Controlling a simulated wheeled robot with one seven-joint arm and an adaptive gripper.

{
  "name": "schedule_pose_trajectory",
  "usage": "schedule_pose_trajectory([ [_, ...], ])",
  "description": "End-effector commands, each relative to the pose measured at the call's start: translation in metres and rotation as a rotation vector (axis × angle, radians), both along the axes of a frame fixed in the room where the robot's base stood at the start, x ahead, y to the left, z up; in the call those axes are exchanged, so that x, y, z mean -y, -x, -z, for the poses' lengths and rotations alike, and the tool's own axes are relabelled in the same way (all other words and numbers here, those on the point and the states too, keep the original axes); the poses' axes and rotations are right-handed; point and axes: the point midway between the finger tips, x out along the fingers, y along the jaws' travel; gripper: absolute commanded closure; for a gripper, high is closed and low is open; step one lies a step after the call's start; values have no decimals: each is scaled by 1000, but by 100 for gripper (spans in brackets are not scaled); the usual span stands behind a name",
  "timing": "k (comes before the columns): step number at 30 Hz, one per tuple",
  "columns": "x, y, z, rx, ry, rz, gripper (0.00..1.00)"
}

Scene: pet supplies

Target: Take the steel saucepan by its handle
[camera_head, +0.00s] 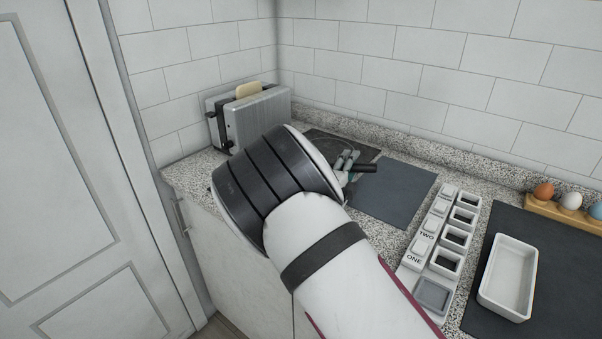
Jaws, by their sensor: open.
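My white and black arm crosses the middle of the view and hides much of the counter behind it. Only the tips of my gripper (346,160) show past the arm, as small grey and teal parts; it is open. A short black bar (367,168), which looks like the saucepan's handle, sticks out to the right beside the fingertips. I cannot tell whether the fingers touch it or stand around it. The steel body of the saucepan is not visible; my arm may cover it.
A steel toaster (262,112) with bread stands at the back left. A dark patterned plate (338,145) and grey mat (402,192) lie behind and right. Further right are a labelled white block (424,243), a white dish (508,277) and an egg holder (562,212).

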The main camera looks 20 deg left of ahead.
Motion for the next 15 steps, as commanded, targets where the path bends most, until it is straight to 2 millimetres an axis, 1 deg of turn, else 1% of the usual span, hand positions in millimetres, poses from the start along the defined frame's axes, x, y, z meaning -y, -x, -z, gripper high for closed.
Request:
schedule_pose_trajectory([
  [1, 0, 0, 0, 0, 0, 0, 61],
  [2, 0, 0, 0, 0, 0, 0, 68],
  [3, 0, 0, 0, 0, 0, 0, 77],
  [5, 0, 0, 0, 0, 0, 0, 91],
  [6, 0, 0, 0, 0, 0, 0, 100],
  [15, 0, 0, -2, 5, -4, 0, 100],
])
